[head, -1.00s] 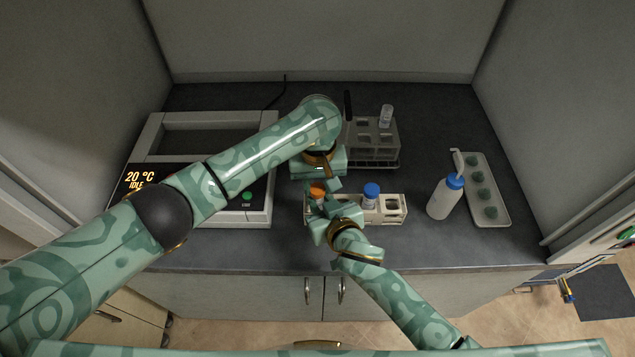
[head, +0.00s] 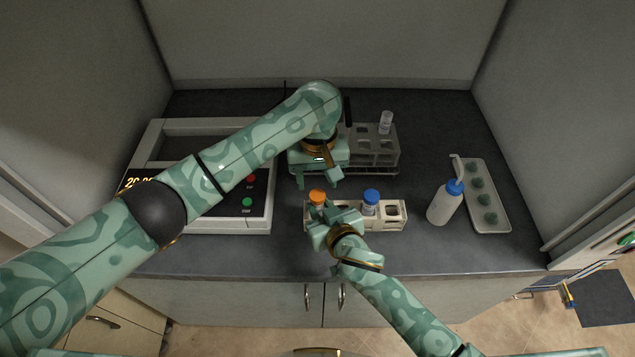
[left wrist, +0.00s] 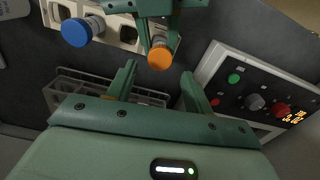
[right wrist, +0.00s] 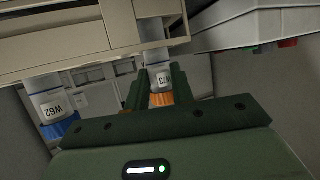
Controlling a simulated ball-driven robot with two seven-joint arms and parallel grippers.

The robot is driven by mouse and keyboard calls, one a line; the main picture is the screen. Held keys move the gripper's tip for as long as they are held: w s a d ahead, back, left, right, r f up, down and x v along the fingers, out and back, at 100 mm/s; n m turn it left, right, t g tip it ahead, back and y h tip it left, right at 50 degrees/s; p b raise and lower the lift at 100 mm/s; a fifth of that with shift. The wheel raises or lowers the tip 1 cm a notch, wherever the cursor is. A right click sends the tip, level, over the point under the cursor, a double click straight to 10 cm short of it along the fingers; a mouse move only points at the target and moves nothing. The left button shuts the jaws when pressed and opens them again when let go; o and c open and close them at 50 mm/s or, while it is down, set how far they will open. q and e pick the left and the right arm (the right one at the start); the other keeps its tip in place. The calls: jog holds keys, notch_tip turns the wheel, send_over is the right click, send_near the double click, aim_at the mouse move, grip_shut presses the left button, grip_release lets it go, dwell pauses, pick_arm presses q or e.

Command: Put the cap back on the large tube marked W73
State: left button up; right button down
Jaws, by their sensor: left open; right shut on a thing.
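The large tube marked W73 (right wrist: 161,78) stands in the front rack, with an orange cap (head: 317,195) on its top end. The orange cap also shows in the left wrist view (left wrist: 159,59). My right gripper (head: 322,215) is shut on the W73 tube below the cap, from the front. My left gripper (head: 318,181) is open and empty, behind the cap and apart from it. In the left wrist view its fingers (left wrist: 158,82) point toward the cap with a gap between.
A blue-capped tube marked W62 (head: 371,197) stands in the same rack (head: 405,212), just right. A grey rack (head: 390,158) stands behind. A wash bottle (head: 444,205) and tray (head: 499,215) are right; a heater block (head: 262,218) is left.

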aim_at(317, 195)
pick_arm(q)
jog(key=shift+s+f, duration=0.1)
notch_tip(317, 195, up, 4)
jog(key=shift+d+f+m, duration=0.1)
jog(key=shift+d+m, duration=0.05)
jog(key=shift+m, duration=0.35)
jog(key=shift+a, duration=0.2)
jog(key=shift+f, duration=4)
jog(key=shift+c, duration=0.4)
